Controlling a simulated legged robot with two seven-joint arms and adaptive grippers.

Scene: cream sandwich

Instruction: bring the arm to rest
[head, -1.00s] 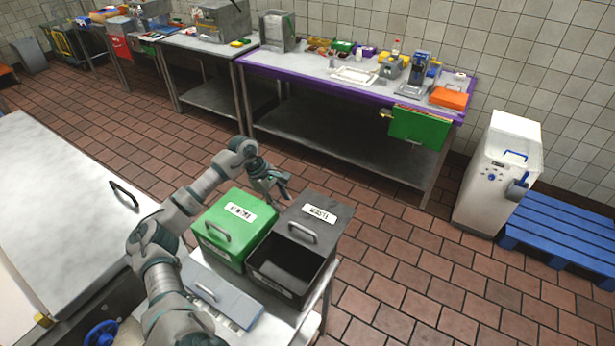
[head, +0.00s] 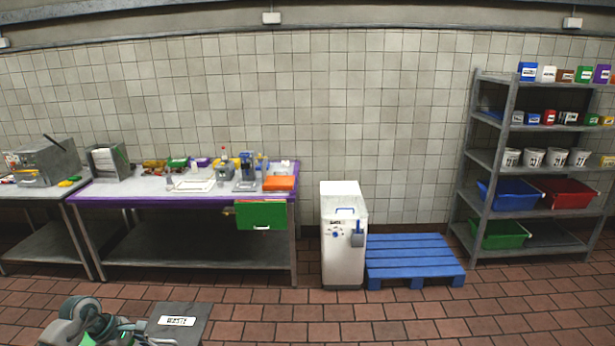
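Part of my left arm shows at the bottom left of the head view, folded over a green box of which only a sliver is visible. My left gripper cannot be made out there; its fingers are hidden or below the picture edge. A dark grey lid with a white label (head: 178,321) is beside the arm. My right arm and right gripper are not in view.
A steel table with a purple edge (head: 180,200) stands against the tiled wall, holding several small items. A white bin-like unit (head: 343,250), a blue pallet (head: 412,260) and a grey shelf rack (head: 483,165) stand to its right. The tiled floor in front is clear.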

